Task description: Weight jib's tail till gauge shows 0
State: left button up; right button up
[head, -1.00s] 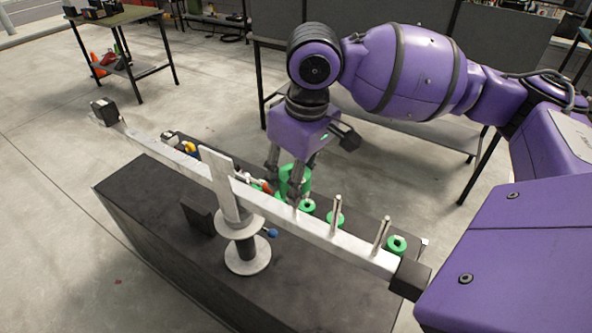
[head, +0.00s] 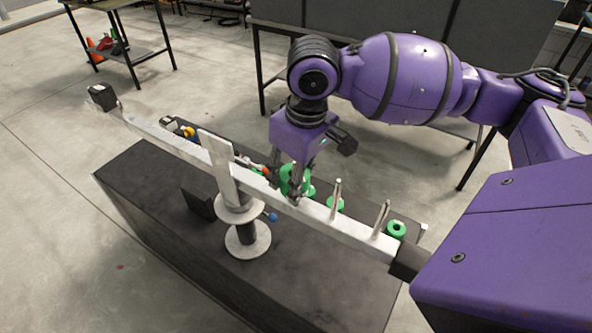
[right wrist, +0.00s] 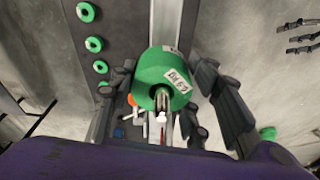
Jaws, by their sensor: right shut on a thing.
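The jib is a long pale beam (head: 325,222) on a round pivot stand (head: 247,240). Upright metal pegs (head: 380,217) rise from its right part, which ends in a dark block (head: 405,261). My right gripper (head: 288,185) is shut on a large green ring weight (head: 292,178) at the beam. In the right wrist view, its fingers flank this labelled weight (right wrist: 160,72), and a metal peg tip (right wrist: 162,98) shows at the weight's hole. I cannot tell how far it sits on the peg. No gauge reading is legible. My left gripper is out of view.
The beam stands on a dark bench (head: 150,205). Smaller green weights (head: 396,229) lie along its far side, and they show in the right wrist view (right wrist: 94,44). A blue knob (head: 271,217) juts from the stand. A dark box (head: 103,97) is at the beam's left end.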

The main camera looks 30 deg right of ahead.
jog(key=shift+f, duration=1.4)
jog(key=o, duration=1.4)
jog(key=shift+o, duration=0.4)
jog(key=shift+f, duration=0.1)
